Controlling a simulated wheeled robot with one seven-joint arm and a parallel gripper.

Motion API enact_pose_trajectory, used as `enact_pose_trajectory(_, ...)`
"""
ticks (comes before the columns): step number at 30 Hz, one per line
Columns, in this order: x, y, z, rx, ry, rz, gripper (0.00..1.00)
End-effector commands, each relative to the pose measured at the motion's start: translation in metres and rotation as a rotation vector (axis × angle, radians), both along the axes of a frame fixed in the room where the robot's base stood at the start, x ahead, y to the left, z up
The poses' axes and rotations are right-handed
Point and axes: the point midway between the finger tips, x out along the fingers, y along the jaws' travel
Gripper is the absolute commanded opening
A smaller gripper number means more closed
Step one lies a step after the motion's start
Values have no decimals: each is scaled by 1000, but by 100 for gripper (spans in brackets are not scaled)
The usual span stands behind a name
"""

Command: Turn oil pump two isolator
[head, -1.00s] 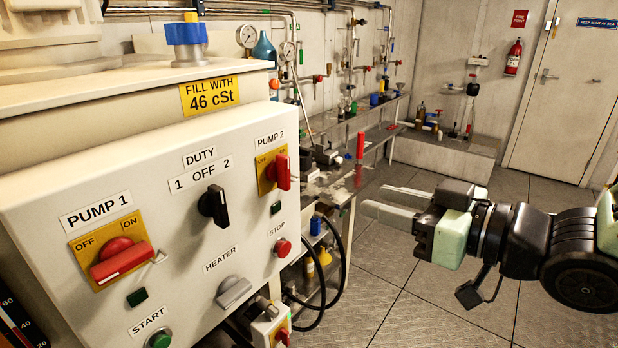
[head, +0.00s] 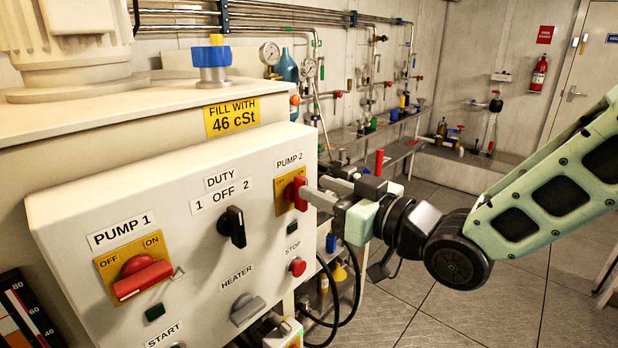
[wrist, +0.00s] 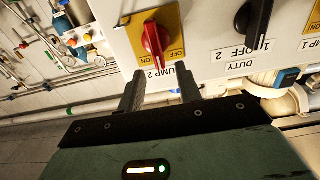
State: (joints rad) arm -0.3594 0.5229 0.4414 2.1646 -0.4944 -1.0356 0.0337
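The Pump 2 isolator (head: 297,194) is a red rotary handle on a yellow plate at the right end of the white control panel (head: 75,205). In the wrist view the red handle (wrist: 156,45) sits just beyond the fingertips, between their lines, with the panel appearing upside down. My gripper (head: 318,192) is at the right of the panel, its fingers pointing at the handle. In the wrist view my gripper (wrist: 160,85) has its two fingers apart with nothing between them. In the head view the fingertips are close to the handle; I cannot tell whether they touch it.
The panel also carries the Pump 1 red isolator (head: 142,277), the black duty switch (head: 233,226), the grey heater switch (head: 247,310) and the red stop button (head: 298,266). Black hoses (head: 357,290) hang below. The floor to the right is clear.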

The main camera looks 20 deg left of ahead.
Motion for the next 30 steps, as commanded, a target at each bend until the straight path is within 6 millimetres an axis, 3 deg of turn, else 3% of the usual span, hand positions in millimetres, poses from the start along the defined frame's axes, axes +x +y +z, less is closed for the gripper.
enact_pose_trajectory(7, 11, 27, 1, 0, 0, 0, 35)
enact_pose_trajectory(18, 13, 32, -1, -1, 0, -1, 35)
enact_pose_trajectory(22, 13, 32, 0, -1, 0, -1, 0)
enact_pose_trajectory(30, 13, 32, -1, -3, -8, -1, 0)
